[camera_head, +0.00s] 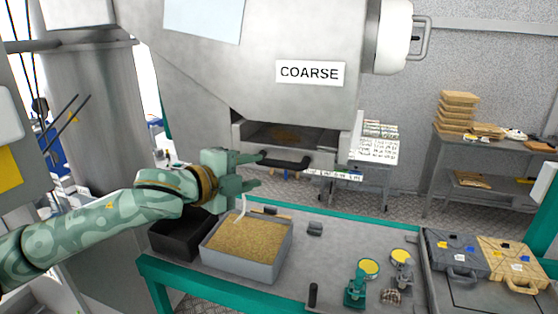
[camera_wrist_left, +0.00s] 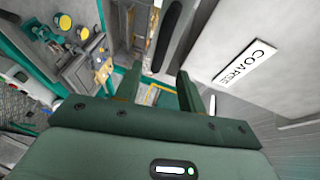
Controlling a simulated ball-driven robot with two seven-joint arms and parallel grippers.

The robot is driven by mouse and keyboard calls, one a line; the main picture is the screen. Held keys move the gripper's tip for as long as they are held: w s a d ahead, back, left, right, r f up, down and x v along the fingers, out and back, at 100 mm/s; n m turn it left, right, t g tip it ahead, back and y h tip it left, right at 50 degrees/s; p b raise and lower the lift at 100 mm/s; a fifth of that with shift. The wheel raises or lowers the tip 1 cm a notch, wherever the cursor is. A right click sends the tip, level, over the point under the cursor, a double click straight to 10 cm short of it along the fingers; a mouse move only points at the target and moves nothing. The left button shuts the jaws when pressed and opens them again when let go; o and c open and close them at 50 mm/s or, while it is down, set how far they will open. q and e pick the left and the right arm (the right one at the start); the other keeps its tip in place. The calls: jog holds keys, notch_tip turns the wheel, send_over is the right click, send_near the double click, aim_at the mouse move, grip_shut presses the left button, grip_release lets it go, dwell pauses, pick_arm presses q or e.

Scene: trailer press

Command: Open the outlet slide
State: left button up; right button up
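The outlet slide (camera_head: 320,153) sits under the grey hopper marked COARSE (camera_head: 310,72). It has a black bar handle (camera_head: 286,162) on its front, and some brown grain shows in the opening above it. My left gripper (camera_head: 260,170) is open, at the left end of the handle. In the left wrist view the fingers (camera_wrist_left: 159,80) are spread with nothing held. The black handle (camera_wrist_left: 180,35) shows beyond and between the fingertips; I cannot tell whether they touch. My right gripper is in neither view.
A grey bin (camera_head: 245,272) full of grain stands below on the green-edged table, beside a black bin (camera_head: 170,240). Yellow-topped items (camera_head: 369,267) and two cases (camera_head: 455,255) stand to the right. The table middle is mostly clear.

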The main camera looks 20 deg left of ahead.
aim_at(277, 166)
pick_arm(q)
jog(key=x, duration=0.9)
jog(key=shift+w+d+p, duration=0.1)
jog(key=shift+w+p, duration=0.05)
jog(key=shift+p, duration=0.25)
grip_shut()
